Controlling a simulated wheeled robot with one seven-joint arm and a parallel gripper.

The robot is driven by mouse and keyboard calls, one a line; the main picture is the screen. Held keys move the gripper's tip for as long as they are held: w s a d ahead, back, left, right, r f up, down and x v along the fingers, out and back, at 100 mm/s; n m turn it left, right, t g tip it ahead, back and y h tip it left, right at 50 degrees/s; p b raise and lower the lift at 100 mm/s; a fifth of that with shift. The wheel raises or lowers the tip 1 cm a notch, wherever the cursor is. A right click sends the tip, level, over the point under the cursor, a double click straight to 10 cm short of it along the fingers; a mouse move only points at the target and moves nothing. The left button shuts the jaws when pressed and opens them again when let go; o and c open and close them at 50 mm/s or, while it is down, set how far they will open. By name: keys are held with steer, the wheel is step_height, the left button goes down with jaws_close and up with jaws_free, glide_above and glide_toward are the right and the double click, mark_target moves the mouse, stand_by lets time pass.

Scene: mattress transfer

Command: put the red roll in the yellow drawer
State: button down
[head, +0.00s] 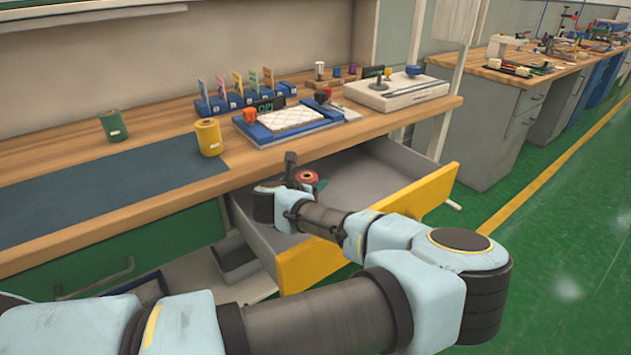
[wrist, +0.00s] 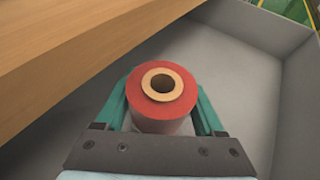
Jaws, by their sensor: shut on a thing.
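The red roll (wrist: 175,105) stands upright between the two teal fingers of my gripper (wrist: 162,112) in the wrist view, with its tan core facing the camera. My gripper is shut on it. In the head view the red roll (head: 306,177) shows small beside my gripper (head: 290,180), over the open yellow drawer (head: 425,193). The drawer has a yellow front and a grey inside, and it is pulled out below the bench top. My arm hides part of its front. I cannot tell whether the roll touches the drawer floor (wrist: 235,80).
The wooden bench top (wrist: 70,45) overhangs the drawer's back. A green roll (head: 113,126) and a yellow roll (head: 209,138) stand on the bench. A blue tray with a white pad (head: 290,119) and a white device (head: 395,92) are farther right. A lower open drawer (head: 195,273) shows below.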

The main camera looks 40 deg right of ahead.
steer(key=x, duration=0.3)
steer(key=shift+w+d+f+p, duration=0.15)
steer(key=shift+f+p, duration=0.2)
steer(key=shift+f, duration=0.15)
steer(key=shift+d+f, duration=0.2)
steer(key=shift+f, duration=0.05)
steer(key=shift+f, duration=0.15)
jaws_free()
